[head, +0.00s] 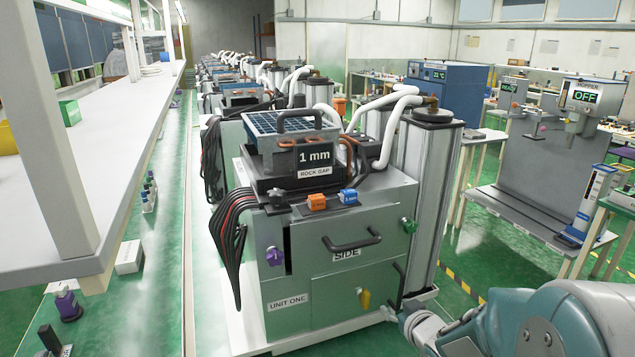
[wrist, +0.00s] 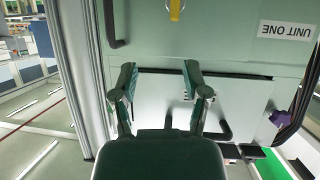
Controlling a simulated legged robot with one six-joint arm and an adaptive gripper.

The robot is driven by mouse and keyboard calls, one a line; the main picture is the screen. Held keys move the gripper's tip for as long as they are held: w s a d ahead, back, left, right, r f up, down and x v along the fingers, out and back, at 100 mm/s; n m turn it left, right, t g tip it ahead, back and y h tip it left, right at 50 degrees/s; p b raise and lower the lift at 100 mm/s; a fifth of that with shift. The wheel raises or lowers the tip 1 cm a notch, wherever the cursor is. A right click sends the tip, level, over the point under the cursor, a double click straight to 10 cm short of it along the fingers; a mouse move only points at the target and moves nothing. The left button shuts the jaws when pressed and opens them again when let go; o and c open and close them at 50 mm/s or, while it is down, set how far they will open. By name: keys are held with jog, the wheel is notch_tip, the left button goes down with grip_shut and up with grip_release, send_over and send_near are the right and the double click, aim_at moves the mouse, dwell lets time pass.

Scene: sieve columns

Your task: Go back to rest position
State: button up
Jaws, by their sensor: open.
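My gripper (wrist: 158,85) is open in the wrist view, its two fingers apart with nothing between them. It is in front of the green-grey cabinet of the sieve machine marked UNIT ONE (wrist: 240,62), which appears upside down there. A yellow knob (wrist: 176,9) and dark handles show on that cabinet. In the head view the same cabinet (head: 310,295) stands at the centre. My arm comes in at the lower right, and the gripper's fingertips cannot be made out there.
A black handle (head: 350,243) and coloured knobs stick out of the cabinet front. A tall metal column (head: 425,200) stands at its right side. A white bench (head: 95,130) runs along the left. Green floor (head: 465,245) is open between the machine and the hopper stand (head: 530,170).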

jog(key=s+r+m+g+h, duration=0.3)
jog(key=s+r+h, duration=0.1)
jog(key=s+r, duration=0.45)
jog(key=s+a+r+g, duration=0.1)
jog(key=s+a+g, duration=0.1)
jog(key=s, duration=0.6)
jog(key=s+a+r+g+y, duration=0.1)
jog(key=s+a+g, duration=0.1)
jog(key=s, duration=0.7)
jog(key=shift+s+a, duration=0.15)
jog(key=shift+a, duration=0.05)
